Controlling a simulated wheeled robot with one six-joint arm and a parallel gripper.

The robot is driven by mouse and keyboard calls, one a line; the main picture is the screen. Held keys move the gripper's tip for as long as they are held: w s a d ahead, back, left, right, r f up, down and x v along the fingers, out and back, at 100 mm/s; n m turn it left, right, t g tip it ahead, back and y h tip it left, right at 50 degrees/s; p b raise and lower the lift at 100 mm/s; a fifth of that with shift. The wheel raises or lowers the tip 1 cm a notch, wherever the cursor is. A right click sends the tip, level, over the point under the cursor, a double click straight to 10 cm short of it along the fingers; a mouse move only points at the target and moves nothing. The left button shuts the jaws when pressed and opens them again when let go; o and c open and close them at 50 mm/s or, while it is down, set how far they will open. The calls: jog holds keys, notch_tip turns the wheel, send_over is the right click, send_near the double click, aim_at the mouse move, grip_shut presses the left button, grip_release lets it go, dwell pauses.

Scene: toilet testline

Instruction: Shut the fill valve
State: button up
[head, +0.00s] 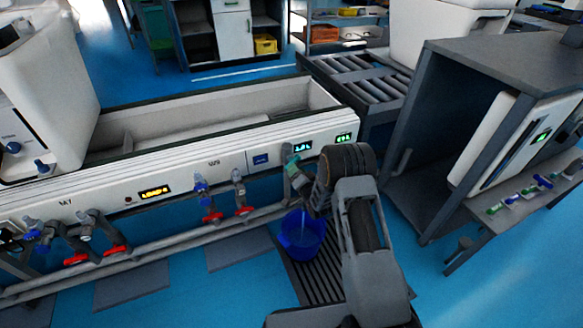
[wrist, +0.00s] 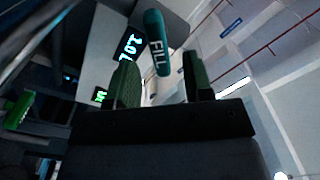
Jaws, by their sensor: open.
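The fill valve has a teal lever marked FILL (wrist: 156,45), which stands nearly upright in the wrist view. In the head view the teal valve (head: 292,168) sits on the white bench front, below a lit display. My gripper (wrist: 160,84) is open, one dark green finger pad on each side of the lever's lower end. Gaps show on both sides. In the head view my gripper (head: 306,188) is at the valve, partly hidden by my arm. A pale stream seems to fall below it into a blue bucket (head: 301,240).
The bucket stands on a dark slatted grate (head: 313,278). Other valves with red handles (head: 212,216) line the bench front to the left, above a long pipe (head: 150,250). A grey frame cabinet (head: 433,150) stands on the right. Blue floor is open in front.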

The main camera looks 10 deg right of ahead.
jog(key=shift+b+x, duration=0.45)
jog(key=shift+x, duration=1.7)
grip_shut()
